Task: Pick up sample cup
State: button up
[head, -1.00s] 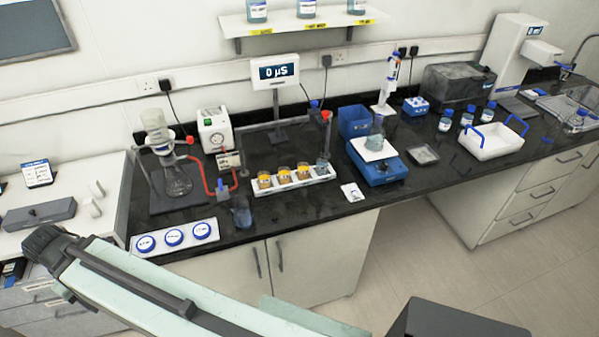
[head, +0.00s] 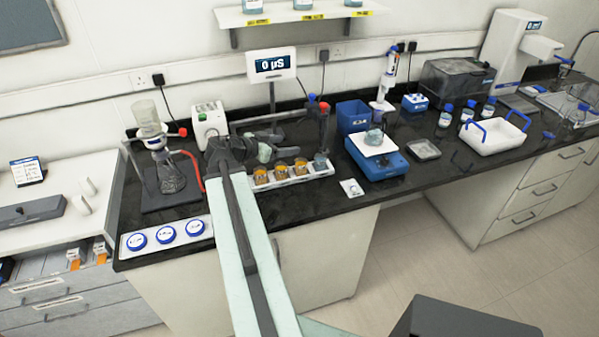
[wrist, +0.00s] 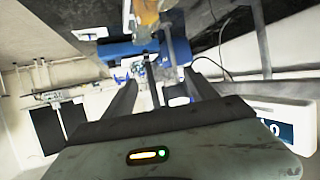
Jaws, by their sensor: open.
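A white rack (head: 318,174) on the black bench holds three cups with orange contents, one of them an orange cup (head: 282,171), and a clear bluish cup (head: 321,161) at its right end. I cannot tell which cup is the sample cup. My gripper (wrist: 160,88) is open in the wrist view, with nothing clearly between its fingers. An orange cup (wrist: 145,12) shows partly at the top edge there.
The conductivity display (head: 272,65) stands behind the rack. A glass flask setup (head: 170,172) is left of my arm. A blue balance (head: 378,161) with a beaker (head: 373,137) stands right of the rack. Blue-ringed dishes (head: 166,233) lie at the front left.

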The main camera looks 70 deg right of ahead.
jog(key=b, duration=0.9)
send_near(305, 160)
jog(key=shift+d+f, duration=0.15)
jog(key=shift+f, duration=0.7)
jog(key=shift+s+d+r, duration=0.1)
jog(key=shift+s+d, duration=0.35)
jog(key=shift+d, duration=0.35)
jog(key=shift+s+d, duration=0.2)
jog(key=shift+d, duration=0.1)
jog(key=b+x, duration=0.2)
jog(key=x, duration=0.3)
jog(key=shift+a, duration=0.1)
jog(key=shift+c, duration=0.4)
grip_shut()
jog(key=shift+r, duration=0.15)
